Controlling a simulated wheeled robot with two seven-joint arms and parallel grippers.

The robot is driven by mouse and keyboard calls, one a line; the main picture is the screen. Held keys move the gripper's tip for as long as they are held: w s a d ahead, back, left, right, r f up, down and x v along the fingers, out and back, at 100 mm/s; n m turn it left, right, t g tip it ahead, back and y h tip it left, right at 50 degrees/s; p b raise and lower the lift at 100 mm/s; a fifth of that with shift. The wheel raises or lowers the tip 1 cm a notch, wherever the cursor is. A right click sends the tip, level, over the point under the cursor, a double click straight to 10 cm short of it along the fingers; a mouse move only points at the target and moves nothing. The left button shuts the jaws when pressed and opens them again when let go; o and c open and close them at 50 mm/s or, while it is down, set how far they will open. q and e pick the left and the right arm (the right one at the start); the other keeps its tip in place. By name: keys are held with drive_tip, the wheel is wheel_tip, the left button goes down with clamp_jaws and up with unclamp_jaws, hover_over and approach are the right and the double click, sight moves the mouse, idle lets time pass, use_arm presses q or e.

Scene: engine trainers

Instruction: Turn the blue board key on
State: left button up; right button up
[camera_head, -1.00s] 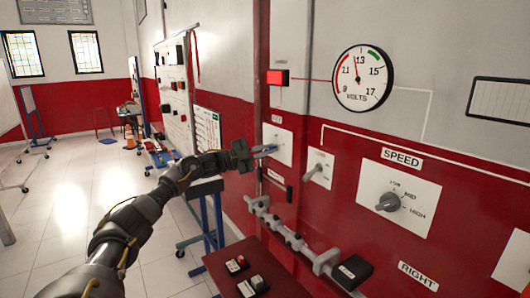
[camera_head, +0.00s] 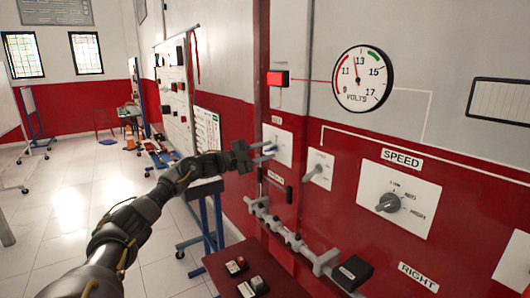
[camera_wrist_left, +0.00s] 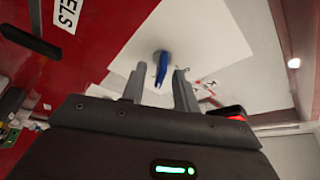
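The blue key (camera_wrist_left: 160,68) sticks out of a white plate (camera_wrist_left: 215,60) on the red and white wall board. In the left wrist view it sits between my two grey fingertips, with visible space on both sides. My left gripper (camera_wrist_left: 158,88) is open around or just in front of the key; I cannot tell the exact depth. In the head view my left gripper (camera_head: 266,153) reaches the white key plate (camera_head: 284,146) from the left. The key is mostly hidden there by the fingers. My right gripper is out of view.
To the right are a lever switch plate (camera_head: 319,169), a speed knob (camera_head: 388,202) and a volts gauge (camera_head: 362,79). A grey pipe assembly (camera_head: 292,240) runs below the plate. A dark red table (camera_head: 222,268) with small switches stands lower.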

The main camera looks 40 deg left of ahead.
use_arm(q)
drive_tip(key=b+v, duration=0.4)
drive_tip(key=v, duration=0.6)
drive_tip(key=shift+s+a+b, duration=0.2)
drive_tip(key=shift+s+b, duration=0.1)
